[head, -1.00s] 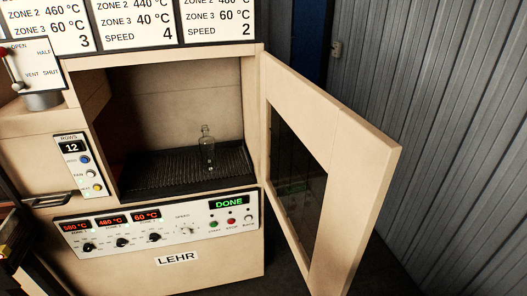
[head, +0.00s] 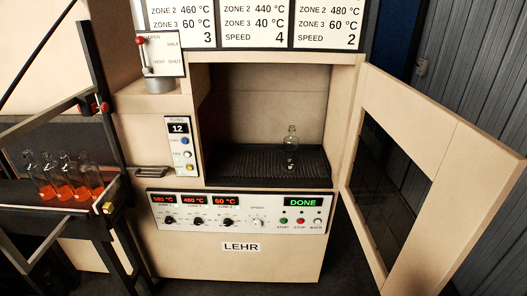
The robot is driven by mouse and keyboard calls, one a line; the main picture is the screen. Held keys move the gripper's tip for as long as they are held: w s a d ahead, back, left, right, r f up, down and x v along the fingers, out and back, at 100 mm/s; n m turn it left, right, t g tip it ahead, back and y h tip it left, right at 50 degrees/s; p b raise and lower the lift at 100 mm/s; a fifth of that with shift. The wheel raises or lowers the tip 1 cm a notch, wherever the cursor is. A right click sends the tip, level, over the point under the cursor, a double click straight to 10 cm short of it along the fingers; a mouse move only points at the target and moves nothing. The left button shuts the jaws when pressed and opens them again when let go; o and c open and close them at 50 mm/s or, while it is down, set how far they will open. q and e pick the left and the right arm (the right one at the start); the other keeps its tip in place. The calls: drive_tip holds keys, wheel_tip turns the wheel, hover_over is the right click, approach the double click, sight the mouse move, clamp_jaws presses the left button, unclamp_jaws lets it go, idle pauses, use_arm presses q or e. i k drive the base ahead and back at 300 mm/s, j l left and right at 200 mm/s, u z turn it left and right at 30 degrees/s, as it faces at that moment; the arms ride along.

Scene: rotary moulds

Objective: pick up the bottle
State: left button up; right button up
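A clear glass bottle (head: 291,148) stands upright on the dark ribbed belt (head: 245,163) inside the open chamber of the lehr (head: 240,246). It is right of the chamber's middle. Neither of my grippers shows in the head view.
The lehr's door (head: 425,165) stands wide open to the right. Its control panel (head: 240,212) reads DONE below the opening. A small panel (head: 180,145) reads 12. At left, several glowing orange bottles (head: 62,178) stand on a dark-framed machine. A lever box (head: 160,55) is above.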

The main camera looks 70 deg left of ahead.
sight(291, 143)
drive_tip(key=u, duration=0.45)
drive_tip(key=l+u, duration=0.15)
drive_tip(key=u, duration=0.3)
drive_tip(key=l+u, duration=0.1)
drive_tip(key=u, duration=0.4)
drive_tip(key=i+u, duration=0.15)
drive_tip(key=u, duration=0.35)
drive_tip(key=i+u, duration=0.1)
drive_tip(key=u, duration=0.35)
drive_tip(key=i, duration=0.25)
drive_tip(key=k, duration=0.25)
drive_tip(key=i+j+z, duration=0.75)
drive_tip(key=i+j, duration=0.2)
drive_tip(key=i+j+z, duration=0.35)
drive_tip(key=j, duration=0.35)
